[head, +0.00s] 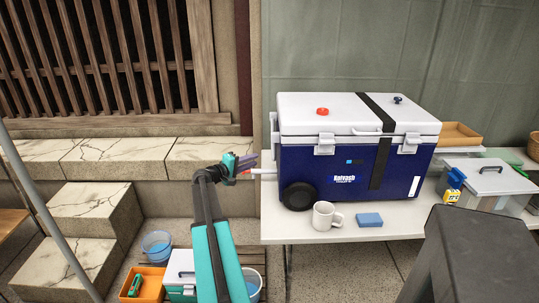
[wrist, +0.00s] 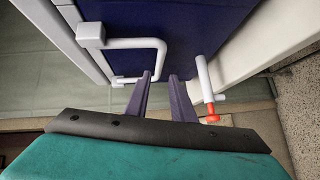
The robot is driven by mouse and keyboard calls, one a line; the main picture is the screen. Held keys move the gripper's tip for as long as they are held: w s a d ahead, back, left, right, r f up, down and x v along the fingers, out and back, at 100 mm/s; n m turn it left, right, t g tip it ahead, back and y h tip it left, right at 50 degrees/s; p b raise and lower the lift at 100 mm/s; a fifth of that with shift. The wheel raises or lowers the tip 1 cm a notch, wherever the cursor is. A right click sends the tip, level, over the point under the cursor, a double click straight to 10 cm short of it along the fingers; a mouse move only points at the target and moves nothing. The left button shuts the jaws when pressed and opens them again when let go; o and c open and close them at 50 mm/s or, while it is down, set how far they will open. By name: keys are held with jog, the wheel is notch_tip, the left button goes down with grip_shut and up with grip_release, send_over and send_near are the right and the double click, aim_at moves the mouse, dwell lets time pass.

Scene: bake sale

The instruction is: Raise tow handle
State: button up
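The blue cooler (head: 335,175) with a white lid stands on a white table. In the wrist view, a white U-shaped handle (wrist: 128,43) sticks out from the cooler's blue end wall (wrist: 190,25); it is probably the tow handle. My gripper (wrist: 160,75) points at this end wall with its two purple fingers apart and nothing between them. The left fingertip is close to the handle's near corner; I cannot tell if they touch. In the head view, my gripper (head: 252,160) is just left of the cooler, and the U-shaped handle cannot be made out.
A white spout with a red tip (wrist: 205,85) juts out right of my fingers. A black wheel (head: 298,196) is at the cooler's lower corner. A mug (head: 325,215) and blue sponge (head: 369,220) stand in front. Stone steps (head: 90,220) are at left.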

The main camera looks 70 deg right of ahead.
jog(key=p+x, duration=0.2)
jog(key=x, duration=0.9)
jog(key=shift+s+d, duration=0.1)
jog(key=shift+d, duration=0.05)
